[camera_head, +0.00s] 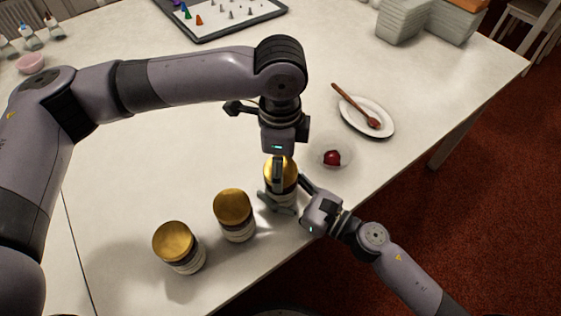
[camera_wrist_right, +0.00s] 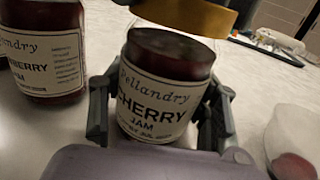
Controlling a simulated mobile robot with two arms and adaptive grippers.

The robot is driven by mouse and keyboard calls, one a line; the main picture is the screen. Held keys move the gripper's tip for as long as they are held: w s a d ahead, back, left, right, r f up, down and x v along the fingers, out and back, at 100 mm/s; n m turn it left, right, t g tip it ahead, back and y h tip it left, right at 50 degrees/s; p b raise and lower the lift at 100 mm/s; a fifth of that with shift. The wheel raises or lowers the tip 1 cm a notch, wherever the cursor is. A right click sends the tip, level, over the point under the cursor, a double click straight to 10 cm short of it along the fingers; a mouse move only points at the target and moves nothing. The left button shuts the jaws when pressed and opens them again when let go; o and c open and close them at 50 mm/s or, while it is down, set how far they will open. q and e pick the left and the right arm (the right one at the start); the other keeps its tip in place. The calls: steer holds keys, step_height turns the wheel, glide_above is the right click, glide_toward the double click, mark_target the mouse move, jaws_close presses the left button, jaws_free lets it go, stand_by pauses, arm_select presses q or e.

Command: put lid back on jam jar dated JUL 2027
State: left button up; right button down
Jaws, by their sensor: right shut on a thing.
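An open cherry jam jar (camera_wrist_right: 158,85) with dark red contents stands between the fingers of my right gripper (camera_wrist_right: 160,115), which is shut on it. In the head view this jar (camera_head: 282,192) is at the table's near side, with my right gripper (camera_head: 290,198) around its lower part. My left gripper (camera_head: 277,172) comes down from above and is shut on a gold lid (camera_head: 274,180). The wrist view shows the lid (camera_wrist_right: 196,14) tilted, above the jar mouth and apart from it, shifted to the right.
Two gold-lidded jars (camera_head: 234,214) (camera_head: 179,247) stand to the left. A small clear bowl with something red (camera_head: 332,157) and a saucer (camera_head: 352,109) with a wooden spoon (camera_head: 358,107) are to the right. A tray (camera_head: 229,22) and stacked containers (camera_head: 402,20) are farther back.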

arm_select(q)
steer(key=o, duration=0.3)
step_height(320, 180, up, 12)
stand_by(0.7)
arm_select(e)
steer(key=c, duration=0.5)
jaws_free()
